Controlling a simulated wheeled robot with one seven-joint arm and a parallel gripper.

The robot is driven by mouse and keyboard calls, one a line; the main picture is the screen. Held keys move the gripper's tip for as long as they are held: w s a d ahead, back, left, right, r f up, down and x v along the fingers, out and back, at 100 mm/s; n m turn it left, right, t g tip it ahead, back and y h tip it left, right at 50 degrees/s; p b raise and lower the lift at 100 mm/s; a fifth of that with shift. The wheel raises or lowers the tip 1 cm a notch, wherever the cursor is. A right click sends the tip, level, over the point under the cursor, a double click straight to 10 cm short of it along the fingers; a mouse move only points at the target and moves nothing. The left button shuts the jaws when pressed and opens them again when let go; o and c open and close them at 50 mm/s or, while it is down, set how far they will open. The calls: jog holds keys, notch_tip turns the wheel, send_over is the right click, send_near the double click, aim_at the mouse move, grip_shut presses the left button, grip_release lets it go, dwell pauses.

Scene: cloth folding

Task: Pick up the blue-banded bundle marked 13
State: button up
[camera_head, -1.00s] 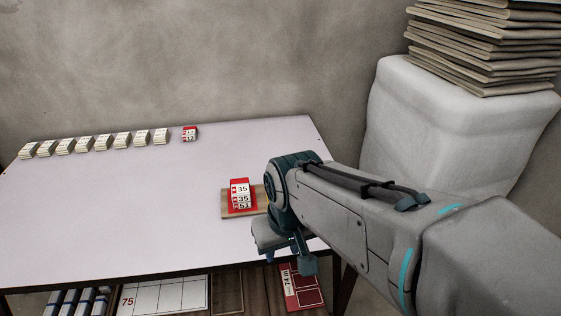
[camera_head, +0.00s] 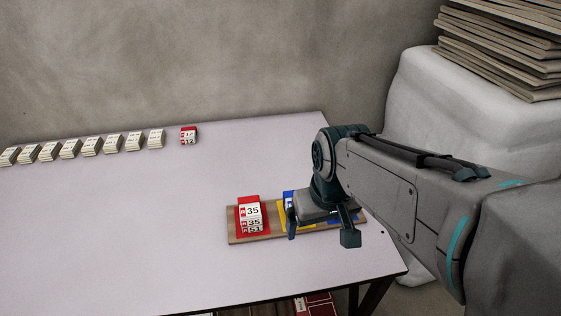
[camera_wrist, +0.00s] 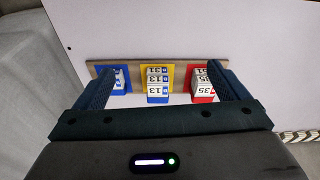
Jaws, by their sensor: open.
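The blue-banded bundle marked 13 (camera_wrist: 157,84) sits on the yellow pad of a wooden board, between my fingers in the wrist view, touching neither. In the head view, its blue edge (camera_head: 289,197) shows beside my gripper, which hides most of it. My gripper (camera_head: 320,229) is open and empty over the board's right part; the wrist view shows its fingers (camera_wrist: 166,76) wide apart. A red-banded bundle marked 35 (camera_head: 252,214) stands on the red pad, close to one finger in the wrist view.
The wooden board (camera_head: 262,237) lies near the table's right front edge. Its blue pad (camera_wrist: 104,77) carries a white and blue item, partly hidden by a finger. White bundles (camera_head: 92,146) and a red one (camera_head: 188,135) line the back. The middle of the white table (camera_head: 130,220) is clear.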

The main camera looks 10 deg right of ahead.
jog(key=w+f+n+g+b, duration=0.2)
jog(key=w+n+b, duration=0.4)
jog(key=w+n, duration=1.25)
jog(key=shift+m, duration=0.85)
jog(key=f, duration=0.4)
jog(key=w+f+b, duration=0.1)
jog(key=f, duration=0.3)
jog(key=f+b, duration=0.1)
jog(key=f, duration=0.3)
jog(key=shift+w+d+f, duration=0.2)
jog(key=shift+d, duration=0.05)
jog(key=c, duration=0.9)
